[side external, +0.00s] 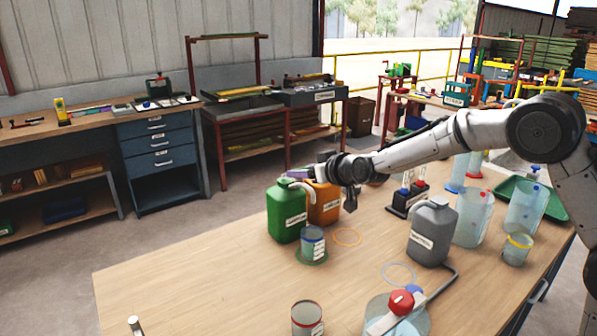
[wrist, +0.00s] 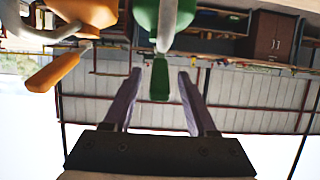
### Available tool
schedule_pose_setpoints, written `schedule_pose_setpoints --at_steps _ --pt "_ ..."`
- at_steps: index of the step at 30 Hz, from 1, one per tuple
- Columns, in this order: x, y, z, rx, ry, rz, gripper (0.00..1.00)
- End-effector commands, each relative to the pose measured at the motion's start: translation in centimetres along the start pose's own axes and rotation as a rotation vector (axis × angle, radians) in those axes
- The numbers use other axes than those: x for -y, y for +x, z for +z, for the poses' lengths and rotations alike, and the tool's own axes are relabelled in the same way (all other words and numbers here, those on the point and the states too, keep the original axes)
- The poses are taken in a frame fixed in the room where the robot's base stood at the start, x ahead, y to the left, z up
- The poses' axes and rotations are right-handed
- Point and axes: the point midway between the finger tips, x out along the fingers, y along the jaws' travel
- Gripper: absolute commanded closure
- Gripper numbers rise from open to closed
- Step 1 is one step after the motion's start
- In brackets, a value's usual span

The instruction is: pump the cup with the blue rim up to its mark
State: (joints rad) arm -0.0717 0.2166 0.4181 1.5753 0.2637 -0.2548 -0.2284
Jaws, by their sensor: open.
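The cup with the blue rim (side external: 313,245) stands upright on a green ring (side external: 300,258) in front of the green jug (side external: 284,215). Its mark and fill level are too small to read. The green jug has a pale curved spout above the cup. In the wrist view, the green jug (wrist: 146,14) shows its green lever (wrist: 160,80) between my fingers in the picture. My gripper (side external: 296,173) is open, pointing left near the top of the green jug, and it also shows in the wrist view (wrist: 160,74). I cannot tell whether a finger touches the lever.
The orange jug (side external: 323,205) stands close beside the green one; its orange lever (wrist: 52,73) is left in the wrist view. A grey jug (side external: 430,240), red-rimmed cup (side external: 306,320) and yellow-rimmed cup (side external: 516,252) stand nearby. The table's (side external: 200,285) front left is clear.

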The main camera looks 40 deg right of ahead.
Motion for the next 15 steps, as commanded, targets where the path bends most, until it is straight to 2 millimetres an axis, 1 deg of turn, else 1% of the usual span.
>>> schedule_pose_setpoints --at_steps 1,3,6,10,15 --pt "0.0 0.8 0.1 0.001 0.000 0.000 0.43" --pt "0.0 1.6 0.1 0.001 0.000 0.000 0.43" --pt "0.0 2.3 0.1 0.002 0.000 0.000 0.43" --pt "0.0 2.7 0.0 0.001 0.000 0.000 0.43" --pt "0.0 2.8 0.0 0.001 0.000 0.000 0.43"
